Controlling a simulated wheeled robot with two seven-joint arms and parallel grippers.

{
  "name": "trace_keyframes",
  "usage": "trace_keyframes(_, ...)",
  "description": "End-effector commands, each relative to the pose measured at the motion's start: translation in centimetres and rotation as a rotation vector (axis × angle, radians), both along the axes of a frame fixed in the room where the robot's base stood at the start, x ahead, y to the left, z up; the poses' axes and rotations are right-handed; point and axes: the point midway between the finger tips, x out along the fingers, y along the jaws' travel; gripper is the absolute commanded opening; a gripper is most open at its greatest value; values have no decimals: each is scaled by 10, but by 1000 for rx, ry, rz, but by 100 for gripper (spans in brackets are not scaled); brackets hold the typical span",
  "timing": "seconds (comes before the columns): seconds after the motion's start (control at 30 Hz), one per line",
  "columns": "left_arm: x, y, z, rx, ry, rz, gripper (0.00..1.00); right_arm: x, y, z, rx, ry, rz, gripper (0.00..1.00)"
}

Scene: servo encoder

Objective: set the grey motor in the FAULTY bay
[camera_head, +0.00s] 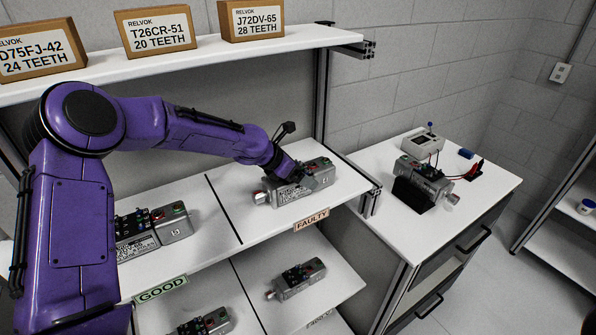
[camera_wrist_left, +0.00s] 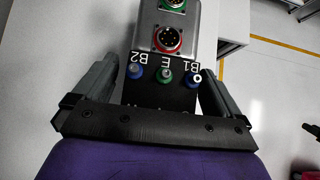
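A grey motor (camera_head: 304,190) with a label and coloured connectors is at the FAULTY bay, above the orange FAULTY tag (camera_head: 311,225). My left gripper (camera_head: 297,175) is at it from above and partly covers it. My right gripper is not in view.
Another grey motor (camera_head: 165,232) is in the GOOD bay at left, partly behind my arm. More motors (camera_head: 297,278) lie on the lower shelf. A bench (camera_head: 474,191) at right holds a motor on a black stand (camera_head: 411,194) and a meter (camera_head: 424,141). Boxes (camera_head: 156,30) stand on the upper shelf.

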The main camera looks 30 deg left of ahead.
Motion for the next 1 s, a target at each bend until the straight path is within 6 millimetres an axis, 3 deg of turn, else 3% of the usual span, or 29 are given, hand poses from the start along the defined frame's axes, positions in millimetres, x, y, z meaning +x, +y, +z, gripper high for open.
trace_keyframes(0.33, -5, 4, 10, 1, -4, 1, 100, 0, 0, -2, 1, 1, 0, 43)
trace_keyframes(0.73, -62, 37, 78, 1, -4, 0, 100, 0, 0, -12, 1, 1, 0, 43)
trace_keyframes(1.0, -74, 43, 89, -1, -1, 1, 100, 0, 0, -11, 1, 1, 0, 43)
